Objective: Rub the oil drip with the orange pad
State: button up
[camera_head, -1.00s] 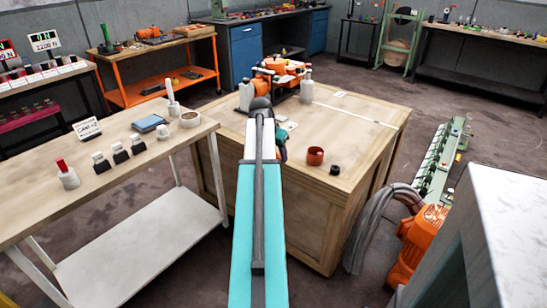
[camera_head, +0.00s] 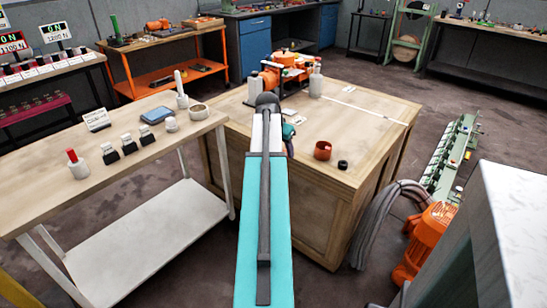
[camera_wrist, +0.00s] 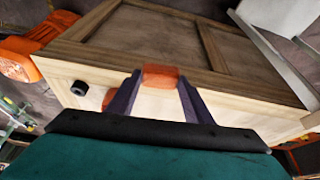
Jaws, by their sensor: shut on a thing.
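The orange pad (camera_wrist: 160,77) is between the two purple fingers of my gripper (camera_wrist: 160,84) in the wrist view. My gripper is shut on it. The pad shows against the edge and panelled side of the wooden crate (camera_wrist: 88,60), and I cannot tell whether it touches the crate. In the head view my own arm hides the pad and most of the gripper, above the crate's top (camera_head: 375,140). I cannot make out the oil drip in either view.
An orange-red cup (camera_head: 323,151) and a small black cylinder (camera_head: 343,165) stand on the crate's right part. An orange assembly (camera_head: 290,65) stands at its back. A wooden bench (camera_head: 50,190) is left; an orange motor (camera_head: 430,230) and grey hoses (camera_head: 375,230) are right.

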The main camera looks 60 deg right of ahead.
jog(key=w+a+r+n+t+y+p, duration=0.15)
jog(key=w+a+r+n, duration=0.3)
jog(key=w+a, duration=1)
jog(key=w+a+r+n+t+p, duration=0.2)
jog(key=w+a+r+n, duration=0.25)
jog(key=w+a, duration=1)
jog(key=w+a+r+n+y, duration=0.1)
jog(key=w+a+r+n, duration=0.1)
jog(key=a, duration=1.1)
jog(key=w+a+r+n+t+y+p, duration=0.1)
jog(key=a+n, duration=0.4)
jog(key=a, duration=0.8)
jog(key=w+a+r+n+y+p, duration=0.1)
jog(key=w+a+r+n, duration=0.2)
jog(key=a, duration=1)
jog(key=shift+r+n+t, duration=0.25)
jog(key=shift+n+t, duration=0.1)
jog(key=shift+n, duration=0.15)
jog(key=shift+d, duration=0.1)
